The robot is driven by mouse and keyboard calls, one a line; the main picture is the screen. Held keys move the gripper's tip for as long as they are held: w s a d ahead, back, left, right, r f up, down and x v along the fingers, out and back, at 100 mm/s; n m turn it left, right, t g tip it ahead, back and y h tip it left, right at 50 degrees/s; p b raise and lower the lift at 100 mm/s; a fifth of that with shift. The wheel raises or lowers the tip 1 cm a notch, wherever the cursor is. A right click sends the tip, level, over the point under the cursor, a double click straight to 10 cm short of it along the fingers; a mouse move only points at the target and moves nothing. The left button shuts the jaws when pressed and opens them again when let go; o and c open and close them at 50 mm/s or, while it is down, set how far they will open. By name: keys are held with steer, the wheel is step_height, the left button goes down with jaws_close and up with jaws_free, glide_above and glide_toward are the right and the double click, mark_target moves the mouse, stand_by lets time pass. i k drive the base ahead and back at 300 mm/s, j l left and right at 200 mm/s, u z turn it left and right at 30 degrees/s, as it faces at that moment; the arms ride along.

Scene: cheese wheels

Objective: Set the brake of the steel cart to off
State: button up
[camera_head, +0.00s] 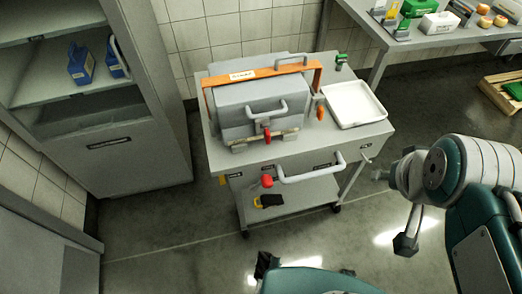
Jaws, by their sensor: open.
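The steel cart (220,158) stands in the middle, with a grey top, a lower shelf and small wheels. A lever with a red ball knob (267,181) is at its front, below the top's edge and left of the pale push handle (312,172). Small dark labels sit along the front edge, too small to read. I cannot tell which setting the lever marks. My gripper (394,208) is at the right, open and empty, in front of and apart from the cart. Part of it is hard to make out.
A grey case (250,106) with an orange bar (262,74) and a white tray (353,104) sit on the cart. A cabinet (140,150) stands left. A table (385,42) with boxes is at the back right.

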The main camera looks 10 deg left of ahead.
mark_target(266, 181)
steer(key=k+u, duration=0.1)
steer(key=u, duration=0.85)
